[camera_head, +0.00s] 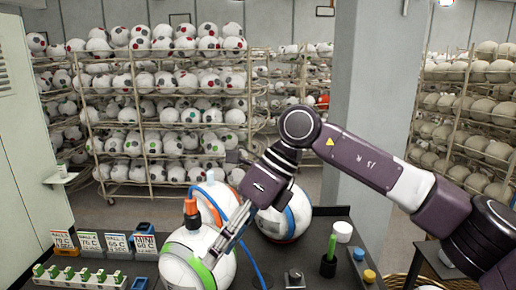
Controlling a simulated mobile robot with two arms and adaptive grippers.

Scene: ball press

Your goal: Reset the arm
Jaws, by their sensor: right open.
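My right arm comes in from the right, bent at its elbow. Its dark gripper (222,240) hangs open over the work table (330,220), in front of the balls. A finger reaches down and left, overlapping the green-banded ball (177,266) in the picture; I cannot tell whether it touches. Another white ball (212,197) stands behind. A third ball with blue and red bands (290,222) is partly hidden by my wrist. My left gripper is out of view.
An orange nozzle (191,208) sits at the green-banded ball's top, and a blue hose (254,268) runs beside it. A dark cup with a green marker (329,262) and small jars (369,276) stand right. Ball racks (170,100) fill the back; a grey pillar (375,75) rises behind.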

